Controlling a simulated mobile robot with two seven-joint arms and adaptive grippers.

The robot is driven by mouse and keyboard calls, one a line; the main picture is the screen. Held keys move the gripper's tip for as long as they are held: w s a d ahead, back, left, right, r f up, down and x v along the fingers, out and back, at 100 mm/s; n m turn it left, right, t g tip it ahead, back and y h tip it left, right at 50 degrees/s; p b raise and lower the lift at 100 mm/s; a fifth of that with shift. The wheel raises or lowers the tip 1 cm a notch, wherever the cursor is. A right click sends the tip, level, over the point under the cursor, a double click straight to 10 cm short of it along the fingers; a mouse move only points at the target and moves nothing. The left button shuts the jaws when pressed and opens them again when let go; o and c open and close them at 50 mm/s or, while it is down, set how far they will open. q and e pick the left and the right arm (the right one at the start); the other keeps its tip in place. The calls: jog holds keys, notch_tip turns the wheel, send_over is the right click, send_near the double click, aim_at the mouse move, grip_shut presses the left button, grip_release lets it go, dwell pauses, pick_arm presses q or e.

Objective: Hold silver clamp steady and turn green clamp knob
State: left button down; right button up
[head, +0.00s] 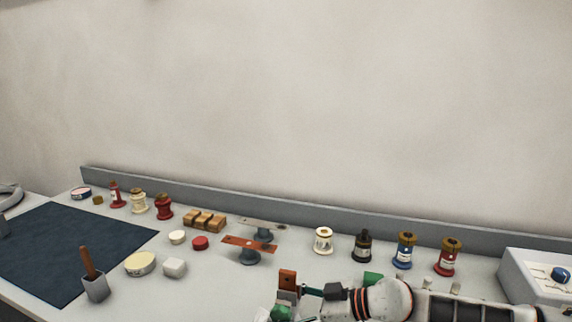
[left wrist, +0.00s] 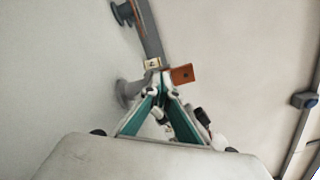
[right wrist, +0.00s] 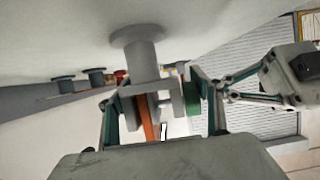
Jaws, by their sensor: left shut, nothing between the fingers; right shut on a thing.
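The silver clamp (right wrist: 140,65) fills the middle of the right wrist view, with its round base, post and forked jaws. An orange-brown plate (right wrist: 149,118) sits in its fork; this plate (head: 288,280) also shows at the bottom of the head view. My right gripper (right wrist: 158,100) is shut on the silver clamp, a finger on each side. The green clamp knob (right wrist: 193,106) is at the clamp's right side there. My left gripper (left wrist: 161,82) is shut and empty, its tips close to the clamp. I cannot tell whether they touch the knob.
Two similar clamps (head: 249,255) stand to the left and behind. Several spools (head: 405,250) line the back ledge. A grey box (head: 520,270) is at the right. A dark mat (head: 60,255) and a cup (head: 95,290) are at the left.

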pick_arm(q)
jog(key=shift+s+d+r, duration=0.1)
jog(key=shift+s+d, duration=0.05)
jog(key=shift+d, duration=0.3)
jog(key=shift+d+r, duration=0.2)
jog(key=shift+r, duration=0.45)
jog(key=shift+r, duration=0.1)
jog(key=shift+d+r, duration=0.25)
jog(key=shift+r, duration=0.2)
jog(key=shift+d+r, duration=0.15)
jog(key=shift+r, duration=0.1)
jog(key=v, duration=0.6)
jog(key=shift+a, duration=0.35)
